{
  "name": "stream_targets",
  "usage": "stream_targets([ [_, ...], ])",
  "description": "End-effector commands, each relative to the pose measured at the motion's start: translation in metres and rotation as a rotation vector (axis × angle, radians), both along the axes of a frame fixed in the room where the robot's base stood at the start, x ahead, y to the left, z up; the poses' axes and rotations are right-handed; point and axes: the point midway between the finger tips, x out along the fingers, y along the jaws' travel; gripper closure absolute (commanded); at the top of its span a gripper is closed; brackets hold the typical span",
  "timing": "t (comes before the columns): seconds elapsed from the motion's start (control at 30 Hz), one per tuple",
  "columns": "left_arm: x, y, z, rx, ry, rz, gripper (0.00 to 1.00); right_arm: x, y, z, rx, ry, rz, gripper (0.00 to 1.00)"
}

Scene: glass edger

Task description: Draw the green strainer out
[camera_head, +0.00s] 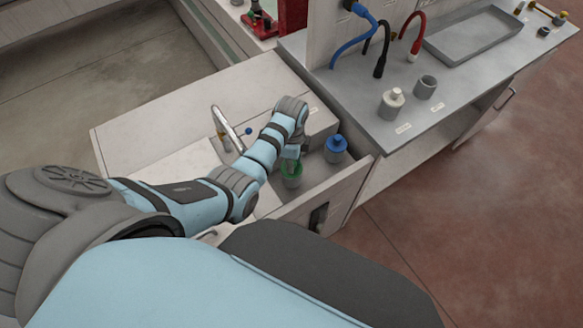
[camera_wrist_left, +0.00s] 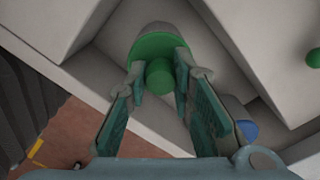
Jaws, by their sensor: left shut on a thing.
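The green strainer (camera_head: 291,174) sits in the narrow open compartment at the front right of the pale cabinet, with its top partly hidden by my gripper. In the left wrist view its round green top and knob (camera_wrist_left: 158,48) face the camera, with a grey body behind. My left gripper (camera_head: 291,153) is over it from above. In the left wrist view the fingers (camera_wrist_left: 160,78) are closed on both sides of the knob. My right gripper is not in view.
A blue-topped grey strainer (camera_head: 335,146) stands just right of the green one. The compartment's pale walls (camera_head: 357,168) are close around both. A curved metal tap (camera_head: 228,128) rises left of my wrist. A grey bench (camera_head: 430,120) with cups, hoses and a tray stands right.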

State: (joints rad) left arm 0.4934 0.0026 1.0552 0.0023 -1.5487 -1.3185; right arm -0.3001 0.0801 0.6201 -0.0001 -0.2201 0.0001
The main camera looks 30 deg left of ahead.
Motion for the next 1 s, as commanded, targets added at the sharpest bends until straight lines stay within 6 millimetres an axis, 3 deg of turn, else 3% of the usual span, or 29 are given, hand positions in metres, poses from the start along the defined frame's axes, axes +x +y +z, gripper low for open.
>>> stream_targets([
  [0.23,0.000,0.000,0.009,0.000,0.000,0.000,1.00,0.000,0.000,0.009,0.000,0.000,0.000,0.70],
  [0.63,0.001,0.000,0.012,0.001,-0.002,0.000,1.00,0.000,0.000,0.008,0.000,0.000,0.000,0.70],
  [1.0,0.001,0.000,0.039,0.000,-0.002,0.000,1.00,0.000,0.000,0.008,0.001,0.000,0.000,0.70],
])
